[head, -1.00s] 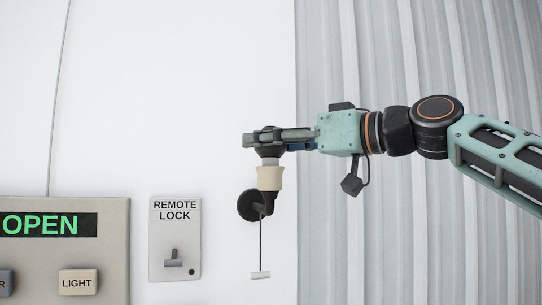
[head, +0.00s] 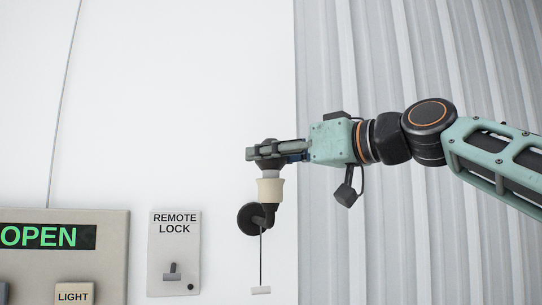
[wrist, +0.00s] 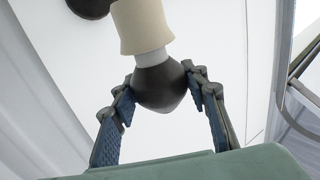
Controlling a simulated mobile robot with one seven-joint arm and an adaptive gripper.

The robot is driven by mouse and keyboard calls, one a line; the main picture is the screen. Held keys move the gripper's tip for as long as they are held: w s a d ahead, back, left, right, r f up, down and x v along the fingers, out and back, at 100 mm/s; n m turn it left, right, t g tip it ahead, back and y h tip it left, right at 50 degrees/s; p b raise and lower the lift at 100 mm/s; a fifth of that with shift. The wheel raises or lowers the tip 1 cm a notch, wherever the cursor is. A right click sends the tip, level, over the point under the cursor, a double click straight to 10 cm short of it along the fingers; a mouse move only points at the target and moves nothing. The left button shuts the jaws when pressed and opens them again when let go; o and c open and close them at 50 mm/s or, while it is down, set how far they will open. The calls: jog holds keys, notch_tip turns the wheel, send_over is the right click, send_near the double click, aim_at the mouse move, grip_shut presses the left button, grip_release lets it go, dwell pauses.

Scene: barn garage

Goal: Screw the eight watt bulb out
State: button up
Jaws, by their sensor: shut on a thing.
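The bulb (wrist: 160,85) is dark and rounded, with a pale collar below it. It stands upright in a cream socket (head: 270,190) on a black wall mount (head: 250,218). In the wrist view the socket (wrist: 141,27) is at the top and the bulb's collar meets its rim. My gripper (head: 268,151) reaches in from the right and is shut on the bulb. In the wrist view its two blue-padded fingers touch opposite sides of the bulb. In the head view the fingers hide part of the bulb. No wattage marking is readable.
A pull cord with a white handle (head: 261,290) hangs below the mount. A REMOTE LOCK switch plate (head: 174,252) and a control panel (head: 115,245) with an OPEN display are to the left. A corrugated wall (head: 390,60) is behind my arm. The white wall above is clear.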

jog(key=shift+r+n+g+y+p, duration=0.15)
jog(key=shift+n+g+y+p, duration=0.2)
jog(key=shift+p, duration=0.35)
jog(key=shift+n+g+y+p, duration=0.7)
jog(key=shift+n+g+p, duration=0.25)
jog(key=shift+g+p, duration=0.65)
jog(key=shift+n+g+y+p, duration=0.65)
jog(key=shift+n+g+p, duration=0.35)
jog(key=shift+p, duration=0.95)
jog(key=shift+g+p, duration=0.4)
jog(key=shift+g, duration=0.15)
jog(key=shift+n+g, duration=0.4)
jog(key=shift+n, duration=0.1)
jog(key=shift+w+f+g+y, duration=0.1)
jog(key=shift+f+g+y, duration=0.1)
jog(key=shift+g+y, duration=0.1)
jog(key=o, duration=0.8)
jog(key=shift+o, duration=0.2)
jog(key=shift+f, duration=0.1)
